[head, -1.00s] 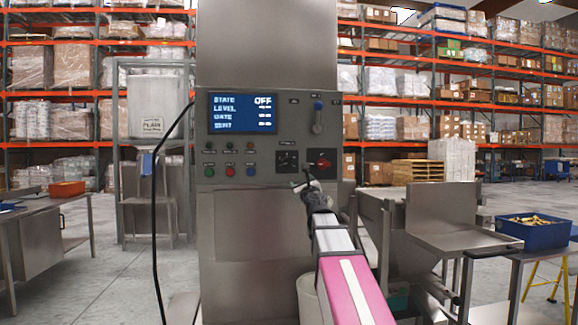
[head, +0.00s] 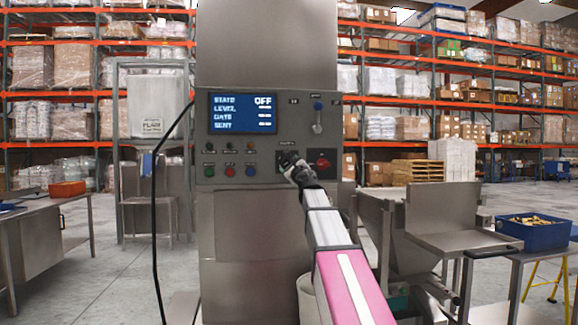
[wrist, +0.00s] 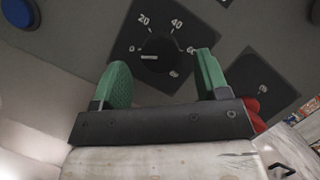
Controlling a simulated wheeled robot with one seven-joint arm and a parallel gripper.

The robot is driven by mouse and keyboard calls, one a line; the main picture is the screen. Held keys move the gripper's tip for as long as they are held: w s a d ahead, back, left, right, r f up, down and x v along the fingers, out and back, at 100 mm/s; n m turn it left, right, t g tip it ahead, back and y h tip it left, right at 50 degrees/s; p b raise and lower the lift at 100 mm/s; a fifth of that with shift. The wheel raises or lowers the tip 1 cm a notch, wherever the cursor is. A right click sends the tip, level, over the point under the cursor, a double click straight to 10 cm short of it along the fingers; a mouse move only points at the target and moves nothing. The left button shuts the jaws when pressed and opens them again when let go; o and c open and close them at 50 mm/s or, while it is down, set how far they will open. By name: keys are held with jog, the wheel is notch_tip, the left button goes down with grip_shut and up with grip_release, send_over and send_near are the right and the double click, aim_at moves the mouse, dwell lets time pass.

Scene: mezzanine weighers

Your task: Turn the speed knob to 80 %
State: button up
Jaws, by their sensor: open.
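The speed knob (wrist: 158,55) is a black dial with a pale pointer line, on a dark plate with a printed scale; 20 and 40 are readable, other marks are blurred. Its pointer lies toward the left, near the 0 mark. My gripper (wrist: 160,82) is open, with one green finger on each side below the knob in the wrist view and the knob between and beyond them. I cannot tell whether they touch it. In the head view my gripper (head: 289,160) covers most of the knob's plate (head: 281,170). The display (head: 243,113) reads STATE OFF.
A red rotary switch (head: 323,161) sits just right of the knob. A blue-tipped lever (head: 317,115) is above it. Green, red and blue buttons (head: 230,170) line the panel's left. A steel table with a blue bin (head: 533,231) stands at right.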

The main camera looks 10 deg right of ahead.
jog(key=shift+x, duration=1)
jog(key=c, duration=0.9)
jog(key=shift+m, duration=0.4)
